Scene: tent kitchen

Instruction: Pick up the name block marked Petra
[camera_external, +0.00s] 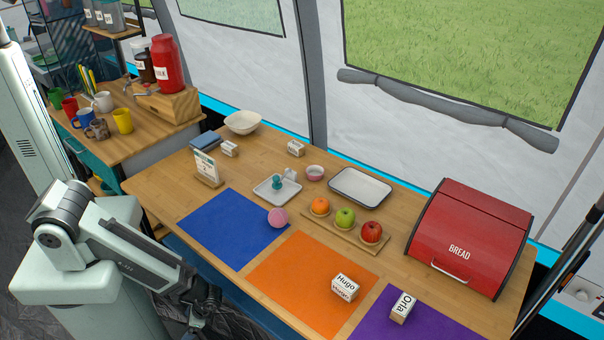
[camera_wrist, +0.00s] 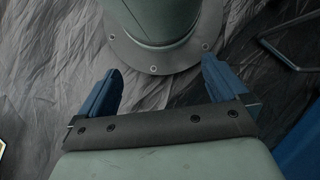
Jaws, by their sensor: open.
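Two white name blocks at the back of the table, one near the bowl (camera_external: 229,149) and one further right (camera_external: 296,148), carry print too small to read, so I cannot tell which is marked Petra. A block marked Hugo (camera_external: 346,287) sits on the orange mat. A block marked Orla (camera_external: 403,307) sits tilted in the picture on the purple mat. My gripper (camera_external: 203,312) hangs low off the table's front edge, far from these blocks. In the wrist view my gripper (camera_wrist: 161,82) has its blue fingers spread with nothing between them.
A blue mat (camera_external: 215,230), pink ball (camera_external: 278,217), white tray (camera_external: 362,187), fruit board (camera_external: 375,246) and red bread box (camera_external: 470,240) occupy the table. A card stand (camera_external: 207,168) and bowl (camera_external: 243,122) are near the left back block. Bare wood surrounds the right back block.

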